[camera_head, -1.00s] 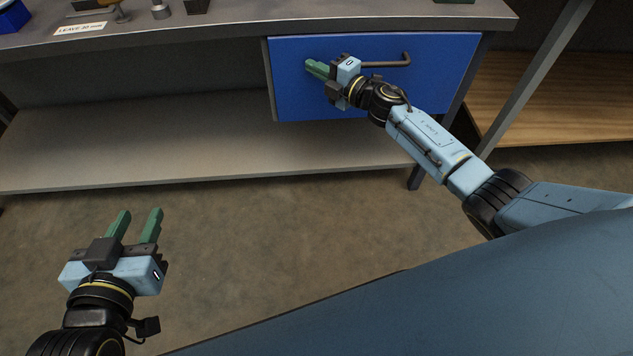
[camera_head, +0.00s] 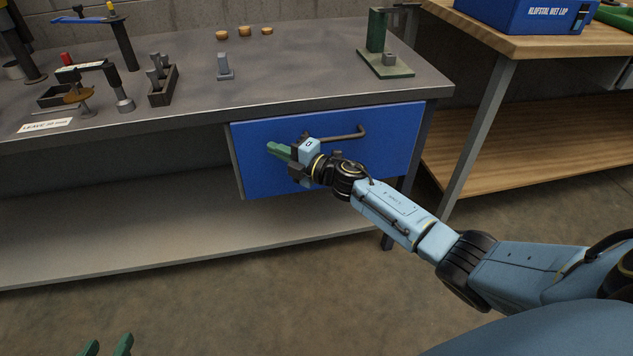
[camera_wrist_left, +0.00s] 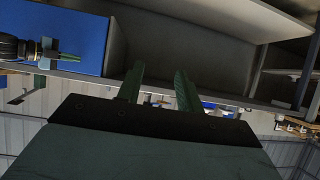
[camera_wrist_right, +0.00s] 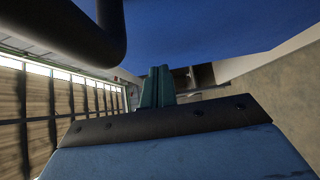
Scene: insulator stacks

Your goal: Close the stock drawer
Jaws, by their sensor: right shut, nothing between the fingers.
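The stock drawer has a plain blue front (camera_head: 390,150) under the bench top, with a dark bar handle (camera_head: 345,136). Its front sits close under the bench edge; I cannot tell whether a gap remains behind it. My right gripper (camera_head: 278,150) is shut and empty, in front of the drawer's left half, left of the handle. The right wrist view shows its closed fingers (camera_wrist_right: 158,85) close to the blue front (camera_wrist_right: 210,30), the handle (camera_wrist_right: 110,30) at upper left. My left gripper (camera_wrist_left: 160,78) is open and empty, low and away from the drawer; its fingertips show at the head view's bottom edge.
The grey bench top (camera_head: 300,85) holds a green stand (camera_head: 385,50), a dark box (camera_head: 162,85), wooden discs (camera_head: 244,31) and a label (camera_head: 45,125). A lower shelf (camera_head: 150,230) runs beneath. A wooden bench (camera_head: 540,40) stands right. The floor in front is clear.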

